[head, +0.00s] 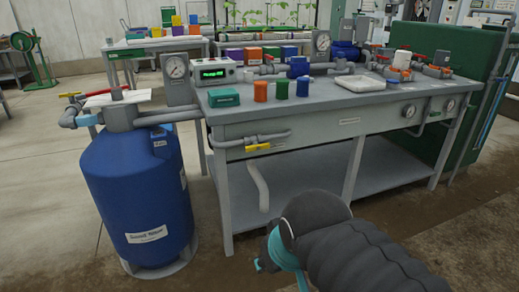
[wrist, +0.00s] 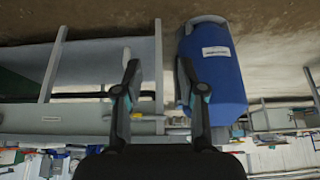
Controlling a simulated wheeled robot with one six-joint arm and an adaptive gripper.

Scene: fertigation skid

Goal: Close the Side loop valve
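Several valves show, and I cannot read which label says Side loop. One has a yellow lever (head: 258,148) on the grey pipe under the bench's front edge; the lever lies roughly along the horizontal pipe. It also shows in the upside-down wrist view (wrist: 150,117). A red lever (head: 69,95) sits left of the blue tank's top. More red levers (head: 416,56) sit on fittings at the bench's right. My gripper (wrist: 157,68) is open and empty, its fingers apart in front of the bench and tank. It touches no valve that I can see.
The blue tank (head: 140,195) stands left of the grey bench (head: 330,115). A pale bent pipe (head: 258,187) hangs below the yellow lever. Cups, gauges and a tray (head: 359,84) stand on the bench. A green panel (head: 455,105) closes the right side. Floor in front is open.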

